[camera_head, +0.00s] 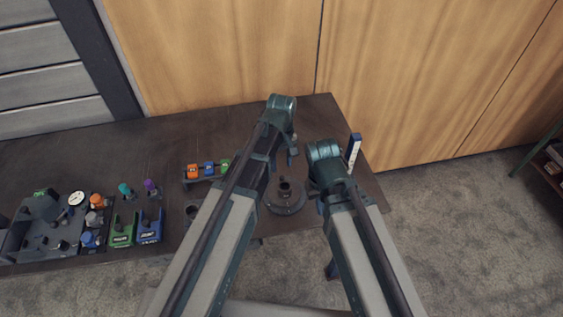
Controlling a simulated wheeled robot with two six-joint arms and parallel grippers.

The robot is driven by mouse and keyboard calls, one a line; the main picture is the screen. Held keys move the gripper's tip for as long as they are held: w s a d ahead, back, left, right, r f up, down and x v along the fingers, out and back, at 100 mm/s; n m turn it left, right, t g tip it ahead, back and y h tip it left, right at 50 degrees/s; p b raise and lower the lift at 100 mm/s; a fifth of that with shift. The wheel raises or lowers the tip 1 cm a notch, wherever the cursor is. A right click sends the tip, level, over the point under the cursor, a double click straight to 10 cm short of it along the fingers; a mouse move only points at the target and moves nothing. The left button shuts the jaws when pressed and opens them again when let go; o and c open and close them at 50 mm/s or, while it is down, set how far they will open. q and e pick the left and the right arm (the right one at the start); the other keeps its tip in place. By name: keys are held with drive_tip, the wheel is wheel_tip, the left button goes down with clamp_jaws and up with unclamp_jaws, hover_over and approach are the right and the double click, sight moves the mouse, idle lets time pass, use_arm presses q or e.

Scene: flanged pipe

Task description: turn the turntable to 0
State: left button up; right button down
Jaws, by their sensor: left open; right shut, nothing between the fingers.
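The turntable (286,208) is a dark round disc near the front edge of the table, between my two arms. A dark upright pipe piece (285,188) with an open top stands at its middle. No turntable markings are readable at this size. My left gripper (292,158) is open above and behind the turntable, pointing down, with nothing seen in it. My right gripper (319,206) is shut and empty at the right side of the turntable, mostly hidden under its own arm. I cannot tell whether it touches the disc.
A white and blue upright piece (353,150) stands right of my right arm. A rack with coloured blocks (208,169) lies left of my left arm. Green (122,232) and blue (149,226) bins and a grey fixture (48,228) fill the left. The back of the table is clear.

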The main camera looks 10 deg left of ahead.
use_arm(q)
wheel_tip(320, 180, up, 8)
drive_tip(key=p, duration=0.7)
use_arm(e)
wheel_tip(320, 180, up, 8)
